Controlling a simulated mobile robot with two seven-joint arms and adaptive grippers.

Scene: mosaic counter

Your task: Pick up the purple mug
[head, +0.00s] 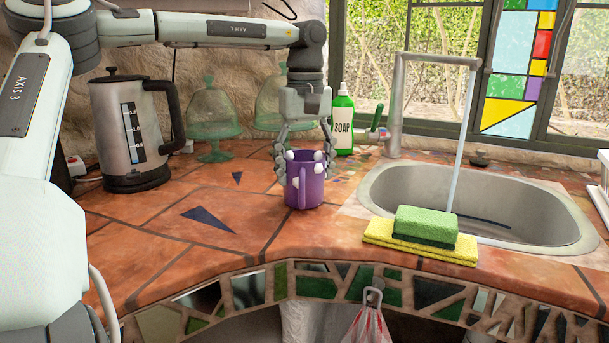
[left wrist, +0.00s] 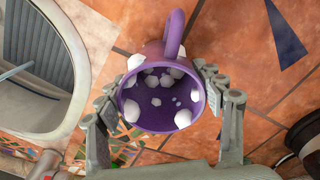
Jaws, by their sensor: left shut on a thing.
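The purple mug (head: 304,186) with white spots stands upright at the counter's middle, its handle facing the front. My left gripper (head: 304,160) comes down from above with its fingers on both sides of the mug's upper part, shut on it. In the left wrist view, the mug (left wrist: 166,54) is seen from above, with its open rim between the two fingers of my left gripper (left wrist: 160,98). I cannot tell whether the mug's base touches the counter. My right gripper is not in view.
A kettle (head: 124,130) and green glass domes (head: 212,125) stand behind to the left. A soap bottle (head: 343,125) is behind the mug. A sink (head: 555,222) with a tap and a sponge (head: 426,225) on a yellow cloth (head: 378,232) lie right. The front-left counter is clear.

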